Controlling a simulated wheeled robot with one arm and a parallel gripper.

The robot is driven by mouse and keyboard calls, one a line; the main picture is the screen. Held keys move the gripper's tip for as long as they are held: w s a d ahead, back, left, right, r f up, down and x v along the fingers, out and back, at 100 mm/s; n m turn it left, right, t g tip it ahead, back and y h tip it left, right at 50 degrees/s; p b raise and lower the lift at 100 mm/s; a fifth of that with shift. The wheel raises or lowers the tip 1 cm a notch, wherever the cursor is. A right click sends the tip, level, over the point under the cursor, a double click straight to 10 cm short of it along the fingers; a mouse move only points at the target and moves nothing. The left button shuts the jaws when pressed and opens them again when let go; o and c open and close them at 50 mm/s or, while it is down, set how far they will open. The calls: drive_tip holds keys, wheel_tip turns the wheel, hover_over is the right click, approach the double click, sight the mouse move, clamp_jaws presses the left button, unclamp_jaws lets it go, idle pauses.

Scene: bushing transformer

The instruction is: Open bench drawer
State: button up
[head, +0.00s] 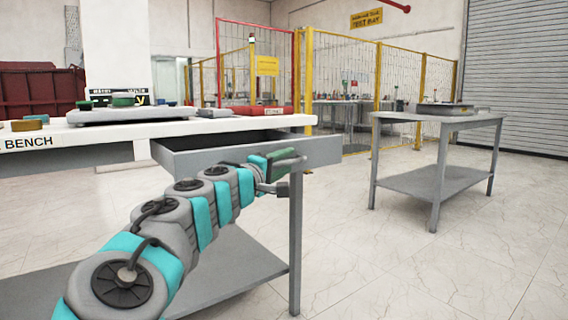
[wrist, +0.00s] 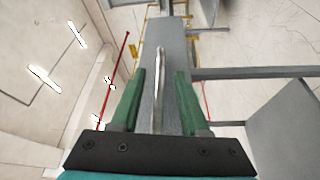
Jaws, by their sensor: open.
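The bench drawer (head: 245,155) is a grey box under the right end of the white-topped bench. It stands pulled out, with its dark inside (head: 225,139) showing over the front. In the wrist view its grey front panel (wrist: 176,50) carries a pale bar handle (wrist: 161,70). My gripper (head: 285,168) is at the drawer front. Its green fingers are open in the wrist view (wrist: 160,75), one to each side of the handle, with gaps showing between. I cannot tell how deep the handle sits between them. In the head view the gripper hides the handle.
The bench top (head: 100,130) holds a flat grey device, a red case (head: 264,110) and small parts. A grey side table (head: 440,116) stands to the right. A yellow mesh fence (head: 343,85) stands behind. The tiled floor (head: 345,240) between bench and side table is clear.

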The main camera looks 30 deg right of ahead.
sight(243, 149)
drive_tip(key=v, duration=0.7)
drive_tip(key=shift+s+a, duration=0.2)
drive_tip(key=shift+a, duration=0.15)
idle(0.5)
